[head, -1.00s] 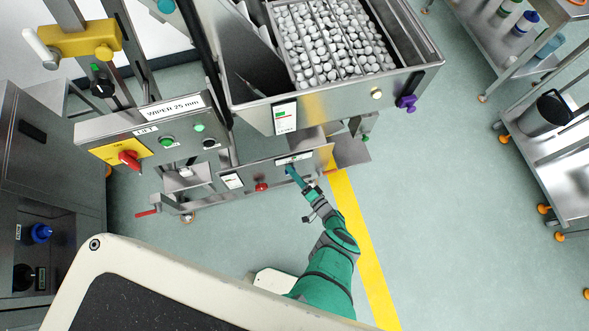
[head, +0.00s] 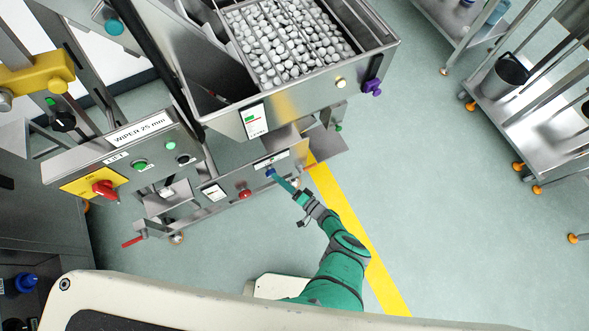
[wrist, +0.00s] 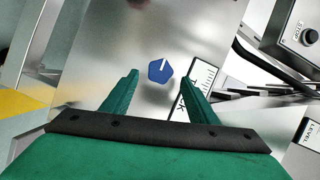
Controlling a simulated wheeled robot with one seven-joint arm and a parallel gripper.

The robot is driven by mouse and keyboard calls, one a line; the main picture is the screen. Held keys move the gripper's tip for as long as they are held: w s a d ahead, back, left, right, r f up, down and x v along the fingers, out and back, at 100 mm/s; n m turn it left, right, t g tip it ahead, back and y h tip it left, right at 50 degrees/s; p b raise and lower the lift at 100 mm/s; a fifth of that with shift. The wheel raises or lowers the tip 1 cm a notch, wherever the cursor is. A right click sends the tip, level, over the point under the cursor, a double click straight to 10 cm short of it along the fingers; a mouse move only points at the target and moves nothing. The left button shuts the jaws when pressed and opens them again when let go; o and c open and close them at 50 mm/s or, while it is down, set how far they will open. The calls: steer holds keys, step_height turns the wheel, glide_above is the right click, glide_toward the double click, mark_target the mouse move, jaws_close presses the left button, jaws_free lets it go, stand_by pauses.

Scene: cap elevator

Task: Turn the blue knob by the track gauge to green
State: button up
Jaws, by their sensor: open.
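The blue knob (wrist: 159,71) is a small, many-sided blue cap on a bare steel panel, with a white pointer mark toward its upper edge. The track gauge (wrist: 203,76), a white scale with black ticks and lettering, sits just right of it, partly hidden by my right finger. My gripper (wrist: 160,90) is open, its two green fingers on either side of the knob in the picture. I cannot tell whether they touch it. In the head view my gripper (head: 273,175) reaches the lower panel below the white gauge strip (head: 271,159). No green mark on the gauge is clear.
A red button (head: 245,195) and a small white gauge (head: 213,192) sit left on the same panel. The cap hopper (head: 322,97) and its level display (head: 255,121) stand above. A purple knob (head: 372,87) sticks out right.

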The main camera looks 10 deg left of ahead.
steer(key=v, duration=0.7)
steer(key=shift+d, duration=0.15)
steer(key=shift+s, duration=0.1)
